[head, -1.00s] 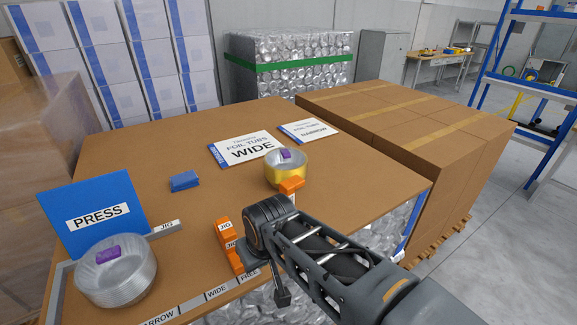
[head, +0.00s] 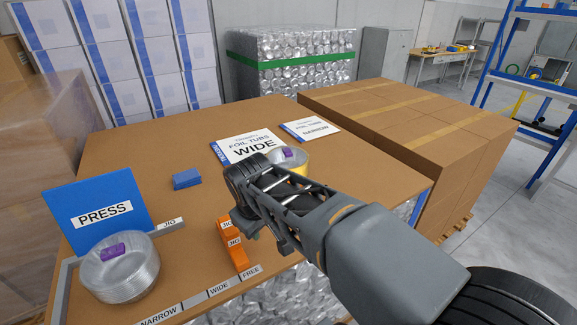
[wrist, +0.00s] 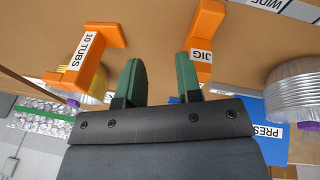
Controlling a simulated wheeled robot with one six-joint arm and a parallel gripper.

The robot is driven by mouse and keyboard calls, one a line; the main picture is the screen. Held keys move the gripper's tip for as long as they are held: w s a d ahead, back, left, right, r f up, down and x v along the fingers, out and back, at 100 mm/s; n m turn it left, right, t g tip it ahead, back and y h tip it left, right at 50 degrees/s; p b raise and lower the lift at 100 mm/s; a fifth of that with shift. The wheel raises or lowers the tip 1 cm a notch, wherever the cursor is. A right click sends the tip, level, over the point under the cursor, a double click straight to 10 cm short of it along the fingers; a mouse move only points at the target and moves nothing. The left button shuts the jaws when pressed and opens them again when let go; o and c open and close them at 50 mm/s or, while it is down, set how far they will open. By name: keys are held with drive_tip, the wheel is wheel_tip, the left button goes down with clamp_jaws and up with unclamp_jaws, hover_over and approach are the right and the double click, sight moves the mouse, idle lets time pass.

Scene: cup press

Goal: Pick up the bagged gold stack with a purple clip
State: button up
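The bagged gold stack (head: 303,160) is a round stack of tubs in clear film with a purple clip (head: 288,152) on top. It stands on the table near the right edge, and my arm hides much of it in the head view. In the wrist view the gold stack (wrist: 92,88) is at the left, partly behind an orange block. My gripper (wrist: 158,62) is open and empty, its two green fingers well apart. It is clear of the stack. In the head view its fingertips cannot be made out.
A silver bagged stack (head: 120,275), also purple-clipped, stands front left by the blue PRESS board (head: 100,210). Orange JIG blocks (head: 236,254) stand near the front edge. An orange 10 TUBS block (wrist: 88,58) stands beside the gold stack. Cartons (head: 430,120) stand at right.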

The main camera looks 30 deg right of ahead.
sight(284, 147)
drive_tip(key=o, duration=0.6)
drive_tip(key=w+d+r+n+g+h+p, duration=0.1)
drive_tip(key=w+d+r+n+h, duration=0.1)
drive_tip(key=w, duration=0.5)
drive_tip(key=w+d+r+n+g+h+p, duration=0.1)
drive_tip(key=w+d+r+n+h, duration=0.2)
drive_tip(key=w, duration=0.5)
drive_tip(key=shift+w+d+r+n+g, duration=0.25)
drive_tip(key=shift+d+r+n+g, duration=0.25)
drive_tip(key=shift+d+n, duration=0.35)
drive_tip(key=shift+o, duration=1.2)
drive_tip(key=w+d+n+g+h+p, duration=0.2)
drive_tip(key=w+d+n+h, duration=0.1)
drive_tip(key=w, duration=0.8)
drive_tip(key=shift+d+n+g+h, duration=0.35)
drive_tip(key=shift+n+h, duration=0.4)
drive_tip(key=shift+h, duration=0.35)
drive_tip(key=shift+n+g+h, duration=0.3)
drive_tip(key=shift+g+h, duration=0.15)
drive_tip(key=shift+h, duration=0.15)
drive_tip(key=x, duration=0.2)
drive_tip(key=w+x, duration=0.1)
drive_tip(key=x, duration=0.5)
drive_tip(key=shift+w+d+f+p, duration=0.15)
drive_tip(key=shift+d+f+p, duration=0.15)
drive_tip(key=shift+d+f, duration=0.05)
drive_tip(key=p+x, duration=0.1)
drive_tip(key=x, duration=0.3)
drive_tip(key=shift+d+f, duration=0.35)
drive_tip(key=shift+d, duration=0.25)
